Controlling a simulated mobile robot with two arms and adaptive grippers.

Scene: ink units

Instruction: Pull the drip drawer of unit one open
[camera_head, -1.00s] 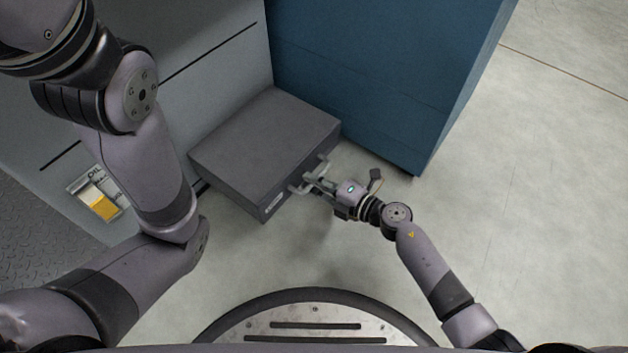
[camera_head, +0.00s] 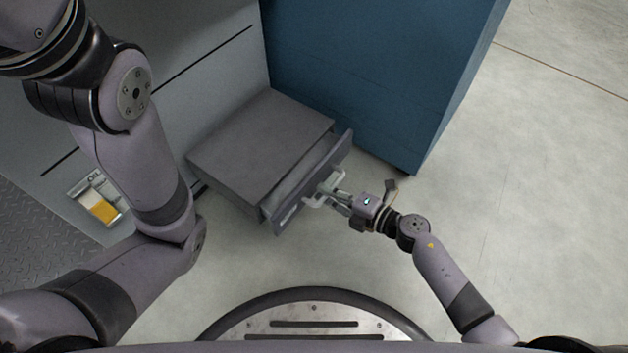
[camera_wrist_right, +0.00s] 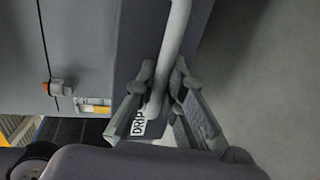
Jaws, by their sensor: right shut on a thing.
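The drip drawer (camera_head: 300,188) is a dark grey drawer in a low grey housing (camera_head: 258,140) on the front of the unit. Its front stands a short way out from the housing, with a narrow gap behind it. My right gripper (camera_head: 330,194) is shut on the drawer's pale bar handle (camera_head: 312,203). In the right wrist view the handle (camera_wrist_right: 176,45) runs between the two fingers (camera_wrist_right: 160,98), and a "DRIP" label (camera_wrist_right: 138,127) shows on the drawer front. My left arm crosses the left side of the head view; its gripper is out of frame.
A blue cabinet (camera_head: 375,80) stands right beside the housing, close behind the drawer's right end. The pale floor (camera_head: 520,200) to the right is clear.

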